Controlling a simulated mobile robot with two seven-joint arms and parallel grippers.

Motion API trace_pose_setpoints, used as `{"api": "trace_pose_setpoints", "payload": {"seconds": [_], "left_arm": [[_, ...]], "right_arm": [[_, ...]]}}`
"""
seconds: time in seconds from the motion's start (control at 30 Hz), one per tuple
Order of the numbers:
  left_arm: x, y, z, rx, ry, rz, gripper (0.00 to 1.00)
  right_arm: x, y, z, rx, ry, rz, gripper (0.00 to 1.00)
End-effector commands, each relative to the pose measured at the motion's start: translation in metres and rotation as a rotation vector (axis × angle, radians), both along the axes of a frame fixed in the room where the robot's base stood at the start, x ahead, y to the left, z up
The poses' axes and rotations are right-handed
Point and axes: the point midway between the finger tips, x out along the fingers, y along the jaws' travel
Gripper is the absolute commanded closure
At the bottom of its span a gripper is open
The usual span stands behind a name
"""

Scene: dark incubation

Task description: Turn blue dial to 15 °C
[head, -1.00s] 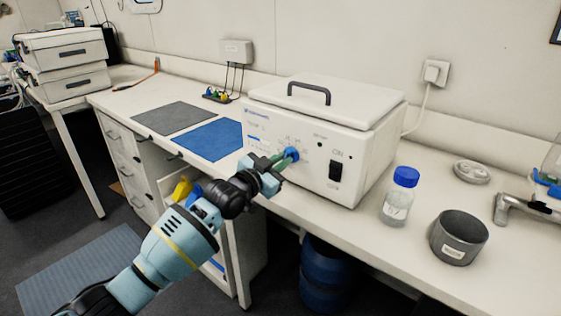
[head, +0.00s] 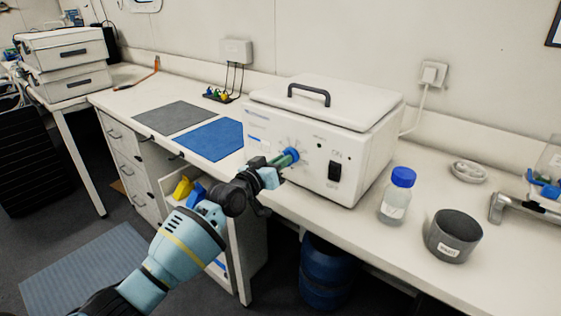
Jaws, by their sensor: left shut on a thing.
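The blue dial (head: 292,154) sits on the front panel of the white incubator box (head: 350,130), with scale marks printed around it. The dial's pointer and the scale numbers are too small to read. A black ON/OFF switch (head: 334,171) is to the right of the dial. My right gripper is not in view.
A bottle with a blue cap (head: 397,195) and a grey pot (head: 454,236) stand on the bench right of the box. Blue mat (head: 210,139) and grey mat (head: 174,118) lie to the left. An open drawer with yellow and blue items (head: 184,187) is below.

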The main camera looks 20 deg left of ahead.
Motion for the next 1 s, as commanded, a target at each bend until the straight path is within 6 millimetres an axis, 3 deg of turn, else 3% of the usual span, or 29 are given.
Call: {"api": "trace_pose_setpoints", "payload": {"seconds": [0.57,0.6,0.73,1.0], "left_arm": [[-0.0003,-0.0005,-0.0020,-0.031,0.015,-0.001,1.00],[-0.0003,-0.0004,-0.0021,-0.030,0.015,-0.001,0.83],[-0.0002,-0.0003,-0.0016,-0.030,0.014,-0.001,0.66],[-0.0004,0.0000,-0.0007,-0.029,0.013,-0.001,0.66]], "right_arm": [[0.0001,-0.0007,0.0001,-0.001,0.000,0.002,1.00],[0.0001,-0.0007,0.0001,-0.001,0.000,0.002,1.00],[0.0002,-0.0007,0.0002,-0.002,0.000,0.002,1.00],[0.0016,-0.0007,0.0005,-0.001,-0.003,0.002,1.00]]}}
